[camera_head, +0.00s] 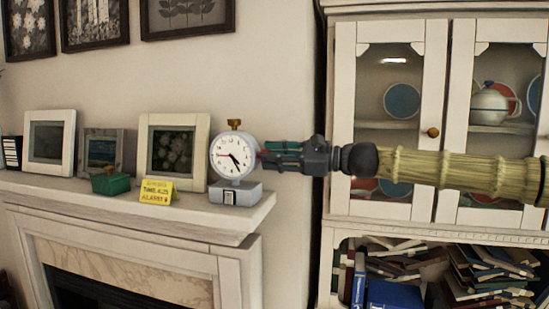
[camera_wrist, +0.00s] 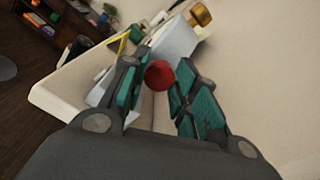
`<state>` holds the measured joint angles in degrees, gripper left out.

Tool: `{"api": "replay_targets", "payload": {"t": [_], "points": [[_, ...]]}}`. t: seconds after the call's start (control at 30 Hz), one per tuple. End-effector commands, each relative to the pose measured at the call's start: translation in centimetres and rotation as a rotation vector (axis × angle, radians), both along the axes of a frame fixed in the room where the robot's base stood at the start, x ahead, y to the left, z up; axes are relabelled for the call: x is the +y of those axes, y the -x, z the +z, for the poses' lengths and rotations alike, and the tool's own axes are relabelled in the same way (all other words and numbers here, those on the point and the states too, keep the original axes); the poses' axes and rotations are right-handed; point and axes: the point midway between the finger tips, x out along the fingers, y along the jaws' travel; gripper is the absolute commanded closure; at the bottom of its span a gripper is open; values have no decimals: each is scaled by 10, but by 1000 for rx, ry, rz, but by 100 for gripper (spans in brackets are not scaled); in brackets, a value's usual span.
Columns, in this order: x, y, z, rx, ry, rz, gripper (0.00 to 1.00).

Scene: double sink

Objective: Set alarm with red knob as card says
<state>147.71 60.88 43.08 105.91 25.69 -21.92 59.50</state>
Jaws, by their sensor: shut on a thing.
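The alarm clock (camera_head: 233,157) has a round white dial and stands on a grey base on the mantel's right end. Its dark hands point to the lower right, and a thin reddish hand points left. The yellow card (camera_head: 158,191) stands left of it; "ALARM" seems readable, the rest is too small. My gripper (camera_head: 264,158) reaches in from the right to the clock's right side. In the wrist view the red knob (camera_wrist: 159,75) sits between the teal finger pads of my gripper (camera_wrist: 160,84), which is shut on it. The knob is mostly hidden in the head view.
A brass knob (camera_head: 234,124) tops the clock. A green box (camera_head: 110,183) and several picture frames (camera_head: 173,146) stand left on the mantel (camera_head: 120,209). A glass-door cabinet (camera_head: 434,190) stands to the right, behind my arm.

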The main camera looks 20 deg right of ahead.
Motion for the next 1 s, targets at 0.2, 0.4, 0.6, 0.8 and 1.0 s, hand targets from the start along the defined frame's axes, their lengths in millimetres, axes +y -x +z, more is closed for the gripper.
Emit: {"api": "replay_targets", "payload": {"t": [0.2,0.4,0.6,0.8,1.0], "points": [[0,0,0,0,0,-1,49],[0,0,0,1,-1,0,49],[-2,1,0,1,-1,-1,49],[-14,9,1,-2,-1,-3,49],[-33,22,1,-2,-1,-1,49]]}}
